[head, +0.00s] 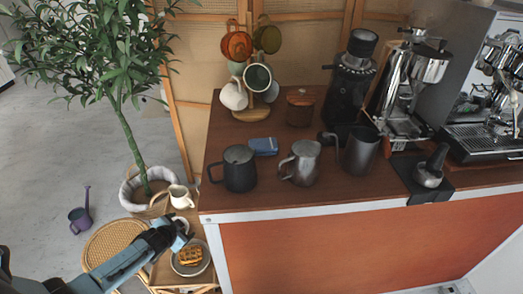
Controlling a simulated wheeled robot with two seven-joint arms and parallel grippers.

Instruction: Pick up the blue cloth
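The blue cloth (263,146) is a small folded blue piece lying flat on the brown counter, behind the dark lidded mug (240,168) and the steel pitcher (302,163). My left gripper (181,232) is left of the counter and in front of it, over the small wooden side table and well apart from the cloth. Its fingers are small and partly hidden, so I cannot tell whether they are open. My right gripper is not in view.
A mug tree (253,112) and brown jar (300,107) stand behind the cloth. A grinder (349,80), metal canister (360,150) and espresso machine (490,100) are to the right. A waffle plate (190,257) and cream jug (180,196) sit near my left gripper.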

